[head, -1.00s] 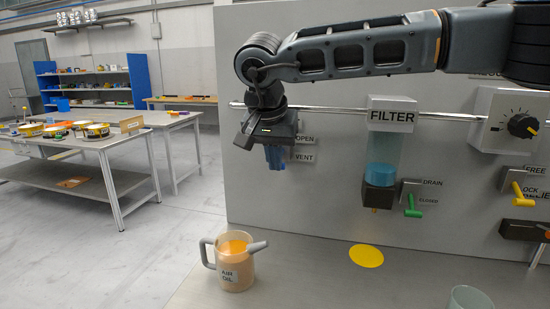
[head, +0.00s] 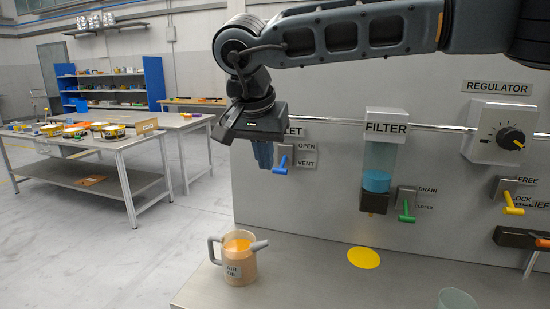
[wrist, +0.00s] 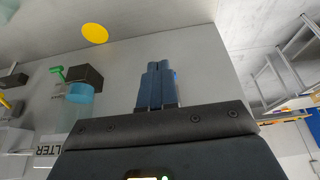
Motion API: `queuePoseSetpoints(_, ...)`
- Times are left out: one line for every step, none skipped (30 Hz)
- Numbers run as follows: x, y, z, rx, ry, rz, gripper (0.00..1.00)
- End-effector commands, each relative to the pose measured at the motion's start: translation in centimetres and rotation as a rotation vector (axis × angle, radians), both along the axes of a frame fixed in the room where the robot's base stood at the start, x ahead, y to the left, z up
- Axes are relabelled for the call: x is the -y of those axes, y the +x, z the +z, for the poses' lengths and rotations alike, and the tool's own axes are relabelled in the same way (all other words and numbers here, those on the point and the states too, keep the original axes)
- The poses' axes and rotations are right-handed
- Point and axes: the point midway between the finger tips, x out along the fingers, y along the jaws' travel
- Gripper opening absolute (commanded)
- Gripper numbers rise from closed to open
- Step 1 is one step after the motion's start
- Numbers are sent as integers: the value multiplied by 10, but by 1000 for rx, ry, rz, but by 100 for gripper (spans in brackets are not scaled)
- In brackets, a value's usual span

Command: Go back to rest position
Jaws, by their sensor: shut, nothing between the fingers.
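My gripper (head: 263,157) hangs with its fingers pointing down, in front of the panel at the left of the inlet valve. Its two blue fingers are together with nothing between them. In the wrist view my gripper (wrist: 157,72) also shows shut and empty. The blue inlet lever (head: 280,169) is just right of the fingers, beside the OPEN and VENT labels. I cannot tell how near the fingers are to it in depth. The gripper body hides part of the inlet label.
An air oil jug (head: 240,262) stands on the bench below my gripper. A yellow disc (head: 363,257) and a clear cup (head: 457,299) are to its right. The filter (head: 379,165), green drain lever (head: 406,212), yellow lever (head: 512,205) and regulator (head: 499,133) are on the panel.

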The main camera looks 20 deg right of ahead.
Motion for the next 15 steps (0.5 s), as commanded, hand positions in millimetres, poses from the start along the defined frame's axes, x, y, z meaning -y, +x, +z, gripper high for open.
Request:
queuePoseSetpoints(-2, -1, 2, 0, 0, 1, 0)
queuePoseSetpoints(-3, -1, 2, 0, 0, 0, 0)
queuePoseSetpoints(-3, -1, 2, 0, 0, 0, 0)
queuePoseSetpoints(-3, -2, 3, -1, 1, 0, 0)
queuePoseSetpoints(-3, -2, 2, -1, 1, 0, 0)
queuePoseSetpoints(-3, -2, 2, -1, 1, 0, 0)
queuePoseSetpoints(-3, -2, 2, -1, 1, 0, 0)
queuePoseSetpoints(-3, -2, 2, -1, 1, 0, 0)
queuePoseSetpoints(-3, -2, 2, -1, 1, 0, 0)
queuePoseSetpoints(-3, -2, 2, -1, 1, 0, 0)
queuePoseSetpoints(-3, -2, 2, -1, 1, 0, 0)
queuePoseSetpoints(-4, -2, 2, 0, 1, 0, 0)
queuePoseSetpoints(-4, -2, 1, -3, 4, 1, 0)
queuePoseSetpoints(-7, -3, -1, -7, 11, 2, 0)
queuePoseSetpoints(-12, -5, -5, -15, 28, 5, 0)
